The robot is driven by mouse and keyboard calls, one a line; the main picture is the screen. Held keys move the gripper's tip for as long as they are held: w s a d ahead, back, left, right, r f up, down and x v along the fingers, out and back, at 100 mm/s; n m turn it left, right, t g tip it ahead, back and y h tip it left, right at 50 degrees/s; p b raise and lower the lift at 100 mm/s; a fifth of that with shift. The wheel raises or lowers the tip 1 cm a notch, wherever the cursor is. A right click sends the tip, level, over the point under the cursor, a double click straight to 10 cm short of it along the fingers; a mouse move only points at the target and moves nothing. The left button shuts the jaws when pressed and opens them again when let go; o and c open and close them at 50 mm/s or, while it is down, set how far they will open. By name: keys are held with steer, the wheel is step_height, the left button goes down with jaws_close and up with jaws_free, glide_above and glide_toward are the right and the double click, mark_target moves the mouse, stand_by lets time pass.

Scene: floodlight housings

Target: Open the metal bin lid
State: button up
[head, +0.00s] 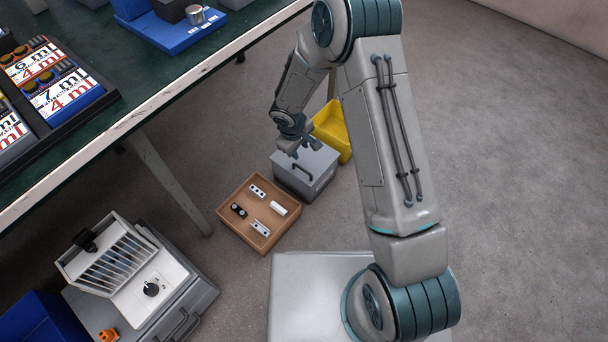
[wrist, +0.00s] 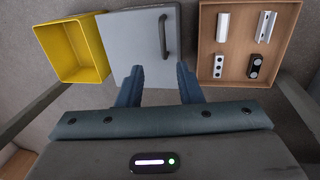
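The grey metal bin (head: 318,186) stands on the floor with its flat lid (head: 303,165) closed. A dark bar handle (head: 303,171) is fixed on the lid. In the wrist view the lid (wrist: 130,45) fills the upper middle, and the handle (wrist: 164,37) runs along its right part. My gripper (head: 306,150) is above the lid, close to the handle in the head view. In the wrist view my gripper (wrist: 160,75) has its two blue fingers spread apart with nothing between them. The handle lies ahead of the fingertips, and I see no contact.
A yellow bin (head: 334,127) stands beside the grey one. A brown tray (head: 226,220) with several small parts sits on the other side. A green-topped table (head: 190,82) with boxes is at upper left. Open floor (head: 520,180) lies to the right.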

mark_target(305, 170)
steer(key=b+x, duration=0.2)
steer(key=x, duration=0.3)
steer(key=b+x, duration=0.1)
steer(key=x, duration=0.3)
steer(key=b+x, duration=0.2)
steer(key=x, duration=0.3)
steer(key=shift+a+f+b, duration=0.25)
steer(key=shift+f+b, duration=0.1)
jaws_close()
